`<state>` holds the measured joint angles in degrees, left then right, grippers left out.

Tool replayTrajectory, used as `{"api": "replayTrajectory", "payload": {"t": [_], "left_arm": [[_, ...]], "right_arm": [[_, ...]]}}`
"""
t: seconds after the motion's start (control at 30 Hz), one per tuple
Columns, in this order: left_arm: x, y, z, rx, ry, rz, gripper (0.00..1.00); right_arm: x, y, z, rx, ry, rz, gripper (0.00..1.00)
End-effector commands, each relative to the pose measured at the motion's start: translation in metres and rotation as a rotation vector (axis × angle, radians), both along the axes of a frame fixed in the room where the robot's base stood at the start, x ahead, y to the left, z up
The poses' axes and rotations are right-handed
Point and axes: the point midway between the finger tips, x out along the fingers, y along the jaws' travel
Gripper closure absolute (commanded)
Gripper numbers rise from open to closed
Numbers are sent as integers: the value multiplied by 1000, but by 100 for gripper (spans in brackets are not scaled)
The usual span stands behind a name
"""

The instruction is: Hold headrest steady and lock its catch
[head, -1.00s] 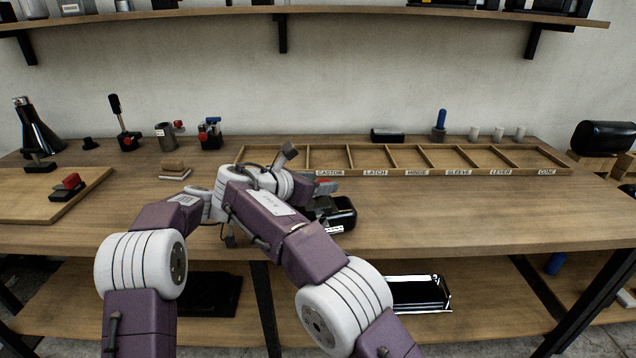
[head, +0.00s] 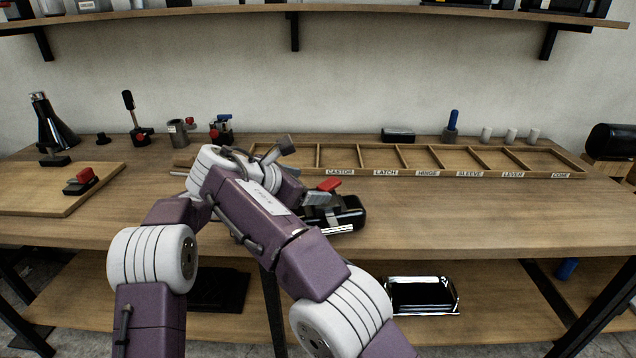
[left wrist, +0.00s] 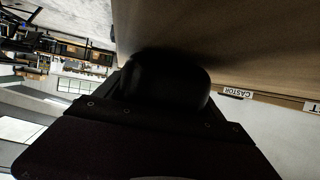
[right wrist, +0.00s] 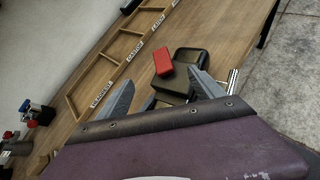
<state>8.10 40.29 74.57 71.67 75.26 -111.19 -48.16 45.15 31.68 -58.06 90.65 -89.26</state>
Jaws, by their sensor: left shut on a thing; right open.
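The black headrest (head: 348,216) lies on the bench near its front edge, partly hidden behind my right arm in the head view. Its red catch (head: 330,184) sticks up on top; it shows in the right wrist view (right wrist: 162,62), beside the dark pad (right wrist: 193,63). My right gripper (right wrist: 162,88) is open and empty, its two grey fingers spread with the red catch just beyond the tips. My left gripper is shut on the headrest, whose dark rounded end (left wrist: 168,82) fills the middle of the left wrist view. Its fingers are hidden there, and my right arm hides them in the head view.
A labelled wooden compartment tray (head: 415,160) runs along the back of the bench. A board (head: 45,190) with a small red-topped catch (head: 80,180) lies at the left. Several tools stand behind. The bench right of the headrest is clear.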

Motion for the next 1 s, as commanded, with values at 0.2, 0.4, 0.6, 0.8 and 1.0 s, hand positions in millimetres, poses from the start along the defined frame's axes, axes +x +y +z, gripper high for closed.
{"api": "replayTrajectory", "payload": {"t": [0.2, 0.4, 0.6, 0.8, 1.0], "left_arm": [[0, 0, 2, -2, -3, 0, 95], [0, 0, 2, -2, -3, 0, 95], [0, 0, 2, -2, -3, 0, 95], [0, 0, 2, -2, -3, 0, 95], [0, 0, 2, -2, -3, 0, 95]], "right_arm": [[-10, 44, 36, 990, -26, -204, 23], [-40, 82, 94, 1798, 205, -624, 23], [-50, 50, 30, 2004, 599, -1636, 23], [-49, -8, -8, -1487, -751, 2262, 23], [-30, -86, -19, -635, -660, 1841, 23]]}}
